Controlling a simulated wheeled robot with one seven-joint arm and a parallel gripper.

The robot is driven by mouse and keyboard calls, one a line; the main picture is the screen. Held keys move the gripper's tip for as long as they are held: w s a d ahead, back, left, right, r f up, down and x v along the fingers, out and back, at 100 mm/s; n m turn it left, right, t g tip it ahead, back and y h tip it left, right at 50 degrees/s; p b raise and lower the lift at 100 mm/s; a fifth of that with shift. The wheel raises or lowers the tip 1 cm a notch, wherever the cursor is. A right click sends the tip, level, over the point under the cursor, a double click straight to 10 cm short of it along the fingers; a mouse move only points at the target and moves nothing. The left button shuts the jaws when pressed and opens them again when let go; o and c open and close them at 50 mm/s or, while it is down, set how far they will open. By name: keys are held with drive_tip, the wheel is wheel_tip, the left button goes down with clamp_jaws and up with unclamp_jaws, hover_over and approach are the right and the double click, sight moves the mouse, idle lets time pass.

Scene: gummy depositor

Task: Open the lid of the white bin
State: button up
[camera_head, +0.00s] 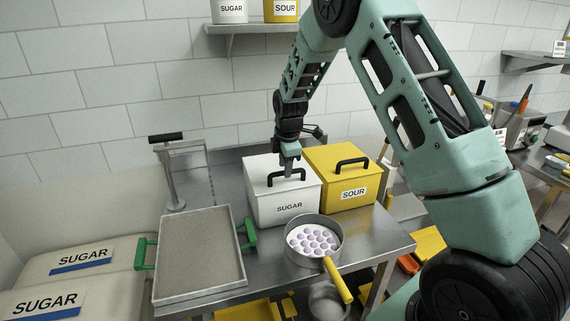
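The white bin (283,204), labelled SUGAR, stands on the metal table. Its flat white lid (265,168) sits level on top, with a black handle (276,178). My gripper (288,170) points down at this handle from above and overlaps it in the picture. Its fingertips are small and partly hidden, so I cannot tell whether they are open or closed on the handle.
A yellow bin (341,178) labelled SOUR stands right beside the white bin. In front are a pan (313,258) of purple-white pieces with a yellow handle and a grey tray (163,262) with green handles. A metal stand (172,180) is at left; a shelf (258,27) hangs above.

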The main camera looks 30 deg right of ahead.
drive_tip(key=shift+w+f, duration=0.15)
drive_tip(key=shift+f, duration=0.5)
clamp_jaws()
drive_tip(key=shift+r, duration=0.15)
